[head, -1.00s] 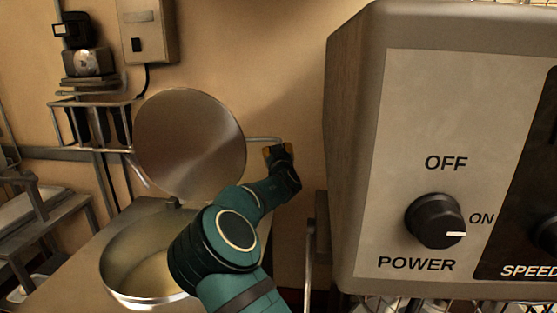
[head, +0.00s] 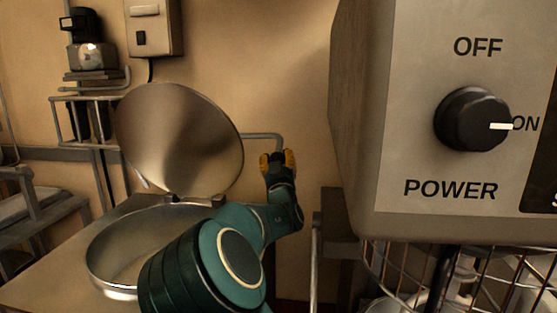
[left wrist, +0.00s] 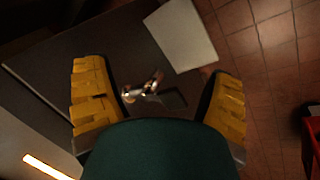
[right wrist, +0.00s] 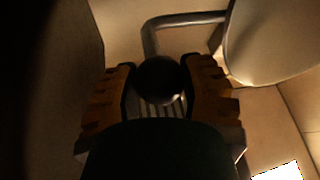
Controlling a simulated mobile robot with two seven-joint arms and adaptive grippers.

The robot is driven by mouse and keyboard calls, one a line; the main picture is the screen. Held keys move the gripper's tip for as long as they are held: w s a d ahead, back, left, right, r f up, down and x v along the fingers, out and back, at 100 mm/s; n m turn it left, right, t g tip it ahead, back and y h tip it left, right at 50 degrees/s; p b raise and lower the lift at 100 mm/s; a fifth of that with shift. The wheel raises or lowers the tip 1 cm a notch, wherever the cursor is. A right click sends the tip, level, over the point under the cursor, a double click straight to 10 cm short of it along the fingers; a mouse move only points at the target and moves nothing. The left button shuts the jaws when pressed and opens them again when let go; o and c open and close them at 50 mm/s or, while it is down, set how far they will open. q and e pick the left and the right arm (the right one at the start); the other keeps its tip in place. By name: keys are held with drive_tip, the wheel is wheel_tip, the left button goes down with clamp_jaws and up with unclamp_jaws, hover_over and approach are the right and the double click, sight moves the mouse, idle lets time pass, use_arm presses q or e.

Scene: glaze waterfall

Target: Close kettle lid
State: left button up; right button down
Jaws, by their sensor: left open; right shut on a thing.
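The kettle lid (head: 178,140) is a round metal disc, raised and tilted back on its hinge in the head view. The open kettle (head: 125,245) stands below it, its front right partly hidden by my right arm. A bent metal handle (head: 262,136) sticks out to the right of the lid. My right gripper (head: 277,160) is shut on the lower end of this handle. The right wrist view shows the dark round handle end (right wrist: 160,80) between the yellow fingers, with the lid's edge (right wrist: 270,45) at upper right. My left gripper (left wrist: 160,95) is open and empty.
A large control box (head: 400,120) with a POWER knob (head: 472,120) stands close at the right. A wire guard (head: 400,275) lies below it. A wall rack (head: 85,120) is behind the lid at left. The left wrist view shows a dark surface (left wrist: 70,60) and tiled floor (left wrist: 270,50).

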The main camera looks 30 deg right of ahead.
drive_tip(key=shift+s+a+f+n+t, duration=0.15)
drive_tip(key=shift+s+a+f+t, duration=0.25)
drive_tip(key=shift+s+f, duration=0.25)
drive_tip(key=shift+s+a+f+n+t, duration=0.2)
drive_tip(key=shift+s+a+f+t, duration=0.25)
drive_tip(key=shift+f, duration=0.3)
drive_tip(key=shift+s+a+f+n+t, duration=0.15)
drive_tip(key=shift+s+a+f+t, duration=0.25)
drive_tip(key=shift+s+f, duration=0.25)
drive_tip(key=shift+w, duration=0.1)
drive_tip(key=shift+c, duration=2.1)
unclamp_jaws()
drive_tip(key=v, duration=1.2)
